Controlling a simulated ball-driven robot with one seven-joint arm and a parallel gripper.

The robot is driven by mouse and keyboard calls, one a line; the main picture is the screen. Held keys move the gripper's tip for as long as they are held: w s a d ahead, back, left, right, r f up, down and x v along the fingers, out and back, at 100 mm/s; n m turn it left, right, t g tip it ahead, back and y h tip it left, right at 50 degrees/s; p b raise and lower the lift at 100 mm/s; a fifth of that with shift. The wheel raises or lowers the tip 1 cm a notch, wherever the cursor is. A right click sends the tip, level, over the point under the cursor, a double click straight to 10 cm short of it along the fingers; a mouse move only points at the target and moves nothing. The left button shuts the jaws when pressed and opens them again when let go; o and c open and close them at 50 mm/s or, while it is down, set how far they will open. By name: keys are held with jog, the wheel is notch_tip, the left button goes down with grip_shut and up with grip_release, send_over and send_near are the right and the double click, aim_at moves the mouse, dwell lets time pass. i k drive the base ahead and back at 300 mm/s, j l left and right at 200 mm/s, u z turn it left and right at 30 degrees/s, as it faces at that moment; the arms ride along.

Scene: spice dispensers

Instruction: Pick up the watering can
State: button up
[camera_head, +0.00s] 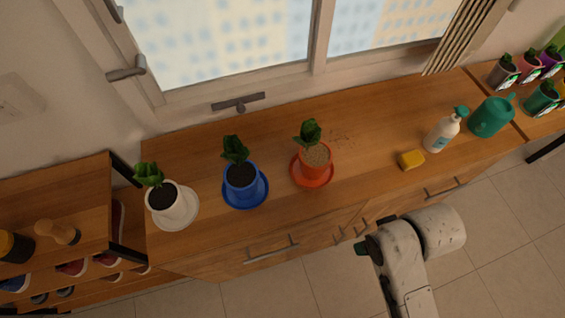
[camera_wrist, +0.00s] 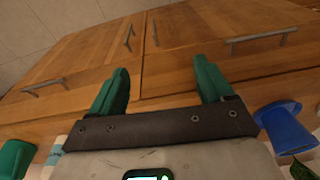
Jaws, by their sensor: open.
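The green watering can (camera_head: 492,117) stands upright at the right end of the wooden cabinet top, beside a white pump bottle. In the wrist view a green shape at the lower left edge, cut off by the frame, appears to be the watering can (camera_wrist: 14,159). My gripper (camera_wrist: 160,72) is open and empty, its two green fingers spread apart in front of the wooden cabinet doors. In the head view my arm is in front of the cabinet, to the lower left of the can and well apart from it; the fingers are mostly hidden there.
On the cabinet top (camera_head: 390,113) are a yellow sponge (camera_head: 411,160), the pump bottle (camera_head: 441,133), and potted plants on orange (camera_head: 312,173), blue (camera_head: 246,191) and white (camera_head: 174,209) saucers. Small pots (camera_head: 502,73) crowd the far right. Door handles (camera_head: 272,248) stick out from the front.

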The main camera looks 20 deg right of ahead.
aim_at(494, 112)
jog(key=z, duration=1.25)
jog(key=i+l+u, duration=0.1)
jog(key=l, duration=0.3)
jog(key=i+l+u, duration=0.1)
jog(key=i+l, duration=0.15)
jog(key=l, duration=0.2)
jog(key=i+l+u, duration=0.1)
jog(key=l, duration=0.35)
jog(key=i+l+u, duration=0.15)
jog(key=l, duration=0.3)
jog(key=i+l+u, duration=0.1)
jog(key=l, duration=0.4)
jog(key=i+l+u, duration=0.1)
jog(key=l, duration=0.35)
jog(key=i+l+u, duration=0.1)
jog(key=l, duration=0.4)
